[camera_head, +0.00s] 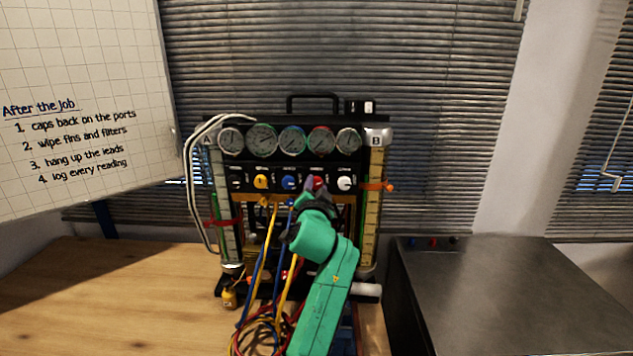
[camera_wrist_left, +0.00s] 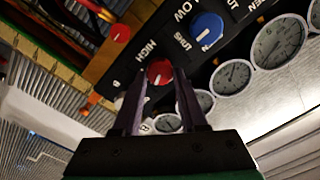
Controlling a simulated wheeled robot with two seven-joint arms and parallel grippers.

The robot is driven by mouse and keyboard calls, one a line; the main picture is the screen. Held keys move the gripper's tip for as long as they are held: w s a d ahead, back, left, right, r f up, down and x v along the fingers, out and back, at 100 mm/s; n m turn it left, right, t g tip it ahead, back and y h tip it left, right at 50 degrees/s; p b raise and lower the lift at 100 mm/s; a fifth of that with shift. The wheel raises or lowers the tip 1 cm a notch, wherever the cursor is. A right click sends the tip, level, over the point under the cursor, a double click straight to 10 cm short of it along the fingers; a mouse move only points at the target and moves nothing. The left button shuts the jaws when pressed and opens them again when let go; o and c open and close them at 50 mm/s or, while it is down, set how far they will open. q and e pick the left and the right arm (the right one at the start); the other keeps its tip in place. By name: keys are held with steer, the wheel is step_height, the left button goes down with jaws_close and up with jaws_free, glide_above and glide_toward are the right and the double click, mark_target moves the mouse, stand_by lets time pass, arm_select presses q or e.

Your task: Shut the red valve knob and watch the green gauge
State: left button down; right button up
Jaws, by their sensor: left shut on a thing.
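The red valve knob (camera_wrist_left: 159,72) sits on the black panel, and its white mark shows in the left wrist view. My left gripper (camera_wrist_left: 160,80) is shut on it, one dark finger on each side. In the head view the red knob (camera_head: 319,182) is partly covered by my left gripper (camera_head: 311,186), whose green arm rises from below. The green gauge (camera_head: 262,139) is second from the left in the row of dials. Its face is in clear sight, but its needle is too small to read. My right gripper is not in view.
A blue knob (camera_head: 289,183), a yellow knob (camera_head: 261,181) and a white knob (camera_head: 345,184) share the panel. Yellow, blue and red leads hang in front of the rig. The wooden table (camera_head: 110,300) is clear at left. A dark metal unit (camera_head: 510,300) stands at right.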

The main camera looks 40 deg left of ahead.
arm_select(q)
steer(key=m+p, duration=0.1)
steer(key=m, duration=0.2)
steer(key=shift+r+m+p, duration=0.3)
steer(key=shift+r+p, duration=0.05)
steer(key=shift+p, duration=0.05)
steer(key=shift+a+m, duration=0.1)
steer(key=shift+m, duration=0.4)
steer(key=shift+c, duration=2.2)
jaws_free()
steer(key=shift+w+f, duration=0.1)
steer(key=shift+w+a+f, duration=0.1)
steer(key=shift+a+f, duration=0.2)
steer(key=shift+s+d+f, duration=0.1)
steer(key=shift+s+d, duration=0.25)
steer(key=shift+d, duration=0.05)
steer(key=b+v, duration=0.4)
steer(key=v, duration=0.9)
steer(key=shift+s, duration=0.25)
